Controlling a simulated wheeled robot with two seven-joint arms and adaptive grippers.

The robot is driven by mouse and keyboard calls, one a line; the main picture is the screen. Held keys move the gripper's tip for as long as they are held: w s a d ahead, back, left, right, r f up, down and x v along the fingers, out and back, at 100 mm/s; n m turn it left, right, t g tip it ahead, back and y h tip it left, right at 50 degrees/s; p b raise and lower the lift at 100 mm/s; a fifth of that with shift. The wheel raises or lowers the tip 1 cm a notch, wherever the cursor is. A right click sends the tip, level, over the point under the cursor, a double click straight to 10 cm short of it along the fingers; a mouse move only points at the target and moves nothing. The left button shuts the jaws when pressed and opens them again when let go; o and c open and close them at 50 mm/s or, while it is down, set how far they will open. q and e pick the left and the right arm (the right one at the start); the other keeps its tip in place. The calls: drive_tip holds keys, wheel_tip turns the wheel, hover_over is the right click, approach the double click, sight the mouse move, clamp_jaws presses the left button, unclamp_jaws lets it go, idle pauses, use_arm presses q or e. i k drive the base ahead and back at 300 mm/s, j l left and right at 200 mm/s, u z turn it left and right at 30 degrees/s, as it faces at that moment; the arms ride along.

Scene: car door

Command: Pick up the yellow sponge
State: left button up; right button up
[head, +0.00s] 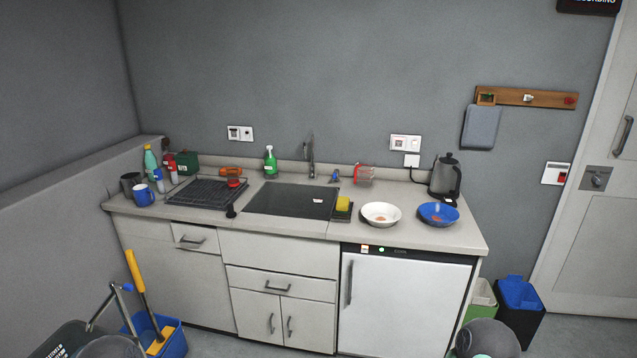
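The yellow sponge (343,203) is small in the head view, near the middle of the counter. It lies on a dark green and black pad or holder (342,215), just right of the dark sink area (290,201) and left of a white bowl (381,214). Its top and front show, and nothing covers it. Neither of my grippers is in view. Only rounded grey parts of my arms show at the bottom left and bottom right edges, well away from the sponge.
The counter (290,228) also holds a blue bowl (438,214), a kettle (445,178), a tap (311,155), a green spray bottle (270,162), a black drying rack (204,193) and a blue mug (143,195). A blue mop bucket (173,343) and bins (520,305) stand on the floor.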

sight(342, 202)
drive_tip(key=i+u, duration=0.1)
drive_tip(key=i, duration=0.5)
drive_tip(key=i+l+u, duration=0.15)
drive_tip(key=i, duration=0.45)
drive_tip(key=i+l+u, duration=0.1)
drive_tip(key=i, duration=0.55)
drive_tip(key=l, duration=0.05)
